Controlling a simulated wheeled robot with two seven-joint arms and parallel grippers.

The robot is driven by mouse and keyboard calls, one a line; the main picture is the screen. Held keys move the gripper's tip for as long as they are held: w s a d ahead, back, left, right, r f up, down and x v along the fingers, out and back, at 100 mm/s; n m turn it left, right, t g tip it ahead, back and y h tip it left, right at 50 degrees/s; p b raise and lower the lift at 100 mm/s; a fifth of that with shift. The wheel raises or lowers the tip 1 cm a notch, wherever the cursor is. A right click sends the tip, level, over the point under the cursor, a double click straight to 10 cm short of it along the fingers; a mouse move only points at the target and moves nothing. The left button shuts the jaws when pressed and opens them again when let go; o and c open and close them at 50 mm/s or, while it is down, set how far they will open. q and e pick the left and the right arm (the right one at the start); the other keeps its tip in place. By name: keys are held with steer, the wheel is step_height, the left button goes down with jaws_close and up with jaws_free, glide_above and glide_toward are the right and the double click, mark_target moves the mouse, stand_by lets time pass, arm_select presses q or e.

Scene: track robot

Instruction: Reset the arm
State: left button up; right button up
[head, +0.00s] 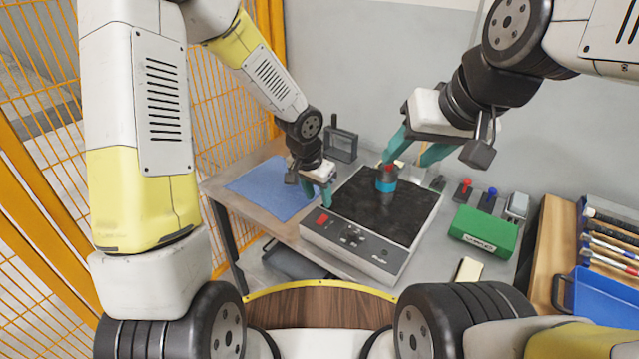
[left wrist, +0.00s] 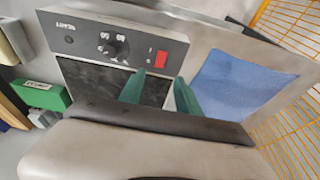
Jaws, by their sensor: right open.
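My left gripper (head: 318,194) hangs at the left edge of the grey device (head: 345,250), between it and the blue cloth (head: 268,187). In the left wrist view its two teal fingers (left wrist: 160,92) are apart with nothing between them, near the device's red switch (left wrist: 161,57). My right gripper (head: 407,161) is open above the back of the device's black plate (head: 365,205). A small dark cylinder (head: 386,186) with a blue band and red on top stands on the plate. One right fingertip is close to its top; I cannot tell if they touch.
A green box (head: 484,232) and red and blue handled items (head: 465,190) lie right of the device. A blue bin (head: 600,300) and a rack of tools are at far right. An orange mesh fence (head: 40,120) is at left; a grey wall is behind.

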arm_select(q)
steer(key=s+a+r+n+t+y, duration=0.1)
steer(key=s+a+r+n, duration=0.1)
steer(key=a+r, duration=0.65)
steer(key=s+a+r+n+t+h, duration=0.1)
steer(key=s+a+r+n, duration=0.3)
steer(key=s+r, duration=1.2)
steer(key=shift+s+a+n+t, duration=0.3)
steer(key=shift+s+a+t, duration=0.15)
steer(key=shift+t, duration=0.45)
